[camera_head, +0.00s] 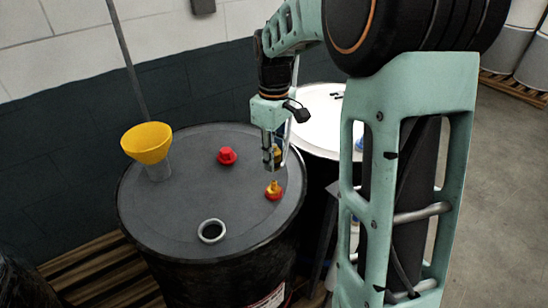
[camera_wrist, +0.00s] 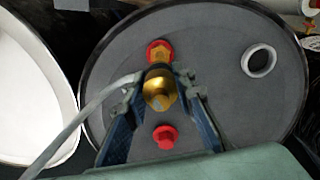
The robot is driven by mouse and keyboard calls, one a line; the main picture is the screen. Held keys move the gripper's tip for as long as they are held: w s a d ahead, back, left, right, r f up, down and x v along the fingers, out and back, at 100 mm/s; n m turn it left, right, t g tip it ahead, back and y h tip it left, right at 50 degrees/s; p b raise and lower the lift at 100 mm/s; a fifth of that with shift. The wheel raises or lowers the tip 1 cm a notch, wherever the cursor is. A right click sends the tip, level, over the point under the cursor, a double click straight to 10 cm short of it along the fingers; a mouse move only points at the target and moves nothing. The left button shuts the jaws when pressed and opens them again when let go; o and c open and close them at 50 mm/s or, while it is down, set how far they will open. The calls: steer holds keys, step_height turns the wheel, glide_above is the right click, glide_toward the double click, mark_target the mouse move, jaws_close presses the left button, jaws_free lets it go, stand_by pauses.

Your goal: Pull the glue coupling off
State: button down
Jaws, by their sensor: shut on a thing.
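My gripper (camera_head: 270,166) is above the right side of the dark drum. It is shut on a brass coupling (camera_wrist: 159,91), which sits between its fingers in the wrist view and is partly hidden by them in the head view. A grey hose (camera_wrist: 98,107) runs from the coupling to the lower left. A brass fitting with a red base (camera_head: 273,190) stands on the drum lid just below the fingertips; it also shows in the wrist view (camera_wrist: 160,51). In the head view a small gap shows between the coupling and this fitting.
The drum lid (camera_head: 185,208) also carries a red plug (camera_head: 227,156), a pale open ring (camera_head: 211,231) and a yellow funnel (camera_head: 147,143). A white-topped drum (camera_head: 318,120) stands close behind on the right. A pole (camera_head: 128,62) rises behind the dark drum.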

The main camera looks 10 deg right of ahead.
mark_target(274, 146)
steer(key=shift+r, duration=3.2)
